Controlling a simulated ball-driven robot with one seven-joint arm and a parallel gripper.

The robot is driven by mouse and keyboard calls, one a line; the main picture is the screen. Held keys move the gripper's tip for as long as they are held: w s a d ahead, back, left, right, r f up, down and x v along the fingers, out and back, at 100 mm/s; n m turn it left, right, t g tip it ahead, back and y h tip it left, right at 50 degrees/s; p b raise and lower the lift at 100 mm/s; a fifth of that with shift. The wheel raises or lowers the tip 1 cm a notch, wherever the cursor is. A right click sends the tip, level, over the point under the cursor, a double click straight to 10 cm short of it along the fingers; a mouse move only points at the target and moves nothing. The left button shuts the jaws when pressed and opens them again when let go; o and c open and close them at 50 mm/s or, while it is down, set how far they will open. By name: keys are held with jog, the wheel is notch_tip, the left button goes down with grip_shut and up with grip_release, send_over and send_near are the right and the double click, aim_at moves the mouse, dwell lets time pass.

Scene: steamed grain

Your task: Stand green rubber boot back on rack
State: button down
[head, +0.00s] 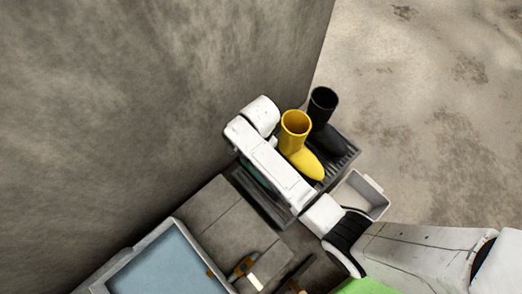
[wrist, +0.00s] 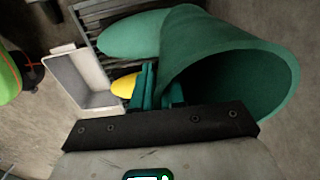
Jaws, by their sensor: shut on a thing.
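The green rubber boot (wrist: 220,55) fills the upper right of the wrist view, its open top facing the camera and its toe pointing left over the slats of the dark rack (wrist: 90,14). My gripper (wrist: 160,88) is shut on the wall of the boot's shaft near its rim. In the head view my white arm hides most of the boot; only a sliver of green (head: 254,177) shows beside it, over the left end of the rack (head: 347,153). I cannot tell whether the sole touches the rack.
A yellow boot (head: 298,143) and a black boot (head: 323,115) stand on the rack to the right of my arm. A pale bin (head: 361,196) sits in front of the rack. A wall rises behind, on the left. A blue-topped surface (head: 165,268) and tools (head: 243,266) lie lower left.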

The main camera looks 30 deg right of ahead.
jog(key=shift+w+d+f+b, duration=0.2)
jog(key=shift+f+b, duration=0.1)
jog(key=shift+f, duration=0.5)
jog(key=shift+w+d+f+b, duration=0.1)
jog(key=shift+w+f+b, duration=0.15)
jog(key=shift+f, duration=0.5)
jog(key=shift+w+d+f+b, duration=0.2)
jog(key=shift+f+b, duration=0.1)
jog(key=shift+f, duration=0.65)
jog(key=c, duration=1.2)
grip_release()
notch_tip(320, 180, up, 12)
jog(key=p, duration=0.4)
jog(key=shift+s, duration=0.1)
